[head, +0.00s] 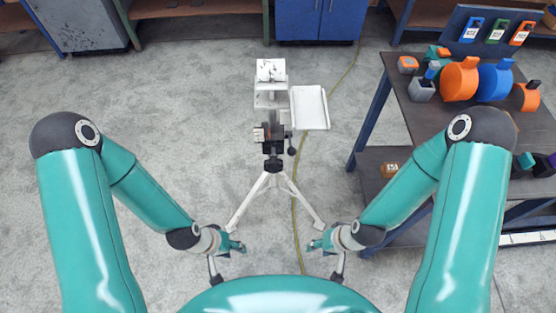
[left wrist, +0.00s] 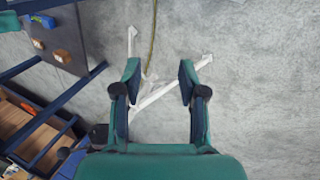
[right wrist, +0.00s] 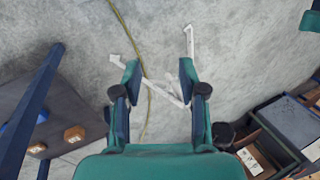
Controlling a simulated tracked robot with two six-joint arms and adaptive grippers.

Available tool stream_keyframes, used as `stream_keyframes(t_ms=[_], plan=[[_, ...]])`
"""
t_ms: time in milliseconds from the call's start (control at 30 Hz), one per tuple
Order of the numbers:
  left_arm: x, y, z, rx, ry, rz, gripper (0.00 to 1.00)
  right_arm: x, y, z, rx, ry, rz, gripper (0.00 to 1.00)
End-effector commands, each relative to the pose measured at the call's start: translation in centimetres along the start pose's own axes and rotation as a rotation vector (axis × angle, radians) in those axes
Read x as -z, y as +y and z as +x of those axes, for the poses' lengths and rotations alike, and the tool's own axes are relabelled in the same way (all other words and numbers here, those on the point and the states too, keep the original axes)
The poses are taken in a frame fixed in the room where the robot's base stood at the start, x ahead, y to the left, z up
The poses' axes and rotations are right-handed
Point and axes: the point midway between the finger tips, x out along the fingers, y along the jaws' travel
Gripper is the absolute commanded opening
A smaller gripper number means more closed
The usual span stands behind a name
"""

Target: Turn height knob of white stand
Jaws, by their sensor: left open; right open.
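The white stand (head: 270,185) stands upright on tripod legs in the middle of the floor in the head view. Its upper part carries a white box-like head and a white side tray (head: 309,107). A dark knob (head: 291,150) sticks out on the right of its black column (head: 273,150). My left gripper (head: 243,246) is open and empty, nearer to me than the stand and left of it. My right gripper (head: 309,246) is open and empty, on the near right side. The stand's white legs show beyond the fingers in the left wrist view (left wrist: 170,92) and right wrist view (right wrist: 163,90).
A dark table (head: 395,125) on the right holds orange, blue and grey parts, with a lower shelf under it. A yellow cable (head: 296,230) runs along the floor beside the stand. Cabinets and benches line the back. The floor left of the stand is clear.

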Motion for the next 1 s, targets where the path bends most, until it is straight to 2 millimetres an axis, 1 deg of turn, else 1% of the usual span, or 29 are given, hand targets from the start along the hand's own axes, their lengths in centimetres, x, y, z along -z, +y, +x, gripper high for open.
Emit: stream_keyframes(t_ms=[200,233,300,367,400,467,500,567,667,700,767,800,867,900,967,1000], plan=[[0.0,0.0,0.0,0.0,-0.001,0.0,0.42,0.0,0.0,0.0,0.0,-0.001,0.0,0.42],[0.0,0.0,0.0,0.0,-0.001,0.0,0.43,0.0,0.0,0.0,0.0,-0.001,0.0,0.43],[0.1,0.0,0.1,0.0,0.0,0.004,0.54,0.0,0.0,0.1,0.0,-0.001,0.0,0.55],[0.6,0.0,0.4,0.0,0.003,0.019,0.54,0.0,0.1,0.4,0.0,-0.001,0.0,0.65],[1.1,0.0,0.8,0.0,0.002,0.037,0.54,0.0,0.3,0.7,0.0,-0.001,0.0,0.72],[2.3,0.1,1.7,0.0,0.005,0.082,0.54,0.0,0.5,1.4,0.0,-0.001,0.0,0.82],[3.5,0.2,2.4,0.0,0.006,0.127,0.54,0.0,0.8,2.1,0.0,-0.001,0.0,0.87],[5.8,0.5,3.5,-0.001,0.007,0.213,0.54,0.0,1.2,3.3,0.0,-0.001,0.0,0.87],[10.7,1.5,5.2,-0.003,0.006,0.408,0.54,0.0,2.1,5.8,0.0,-0.001,0.0,0.87],[12.9,2.1,5.7,-0.005,0.005,0.498,0.54,0.0,2.5,7.0,0.0,-0.001,0.0,0.87],[16.2,3.4,5.8,-0.01,0.005,0.645,0.54,0.0,3.1,8.7,0.0,-0.001,0.0,0.87],[18.3,4.4,5.6,-0.014,0.004,0.747,0.54,0.0,3.6,9.9,0.0,-0.001,0.0,0.87],[21.1,6.1,4.8,-0.021,0.001,0.902,0.54,0.0,4.2,11.6,0.0,-0.001,0.0,0.87],[22.7,7.3,4.0,-0.027,0.0,1.004,0.54,0.0,4.6,12.6,0.0,-0.001,0.0,0.87],[24.7,9.1,2.4,-0.035,0.0,1.15,0.54,0.1,5.1,14.1,0.0,-0.001,0.0,0.87],[25.6,10.2,1.2,-0.041,-0.001,1.244,0.54,0.1,5.4,15.0,0.0,-0.001,0.0,0.87]])
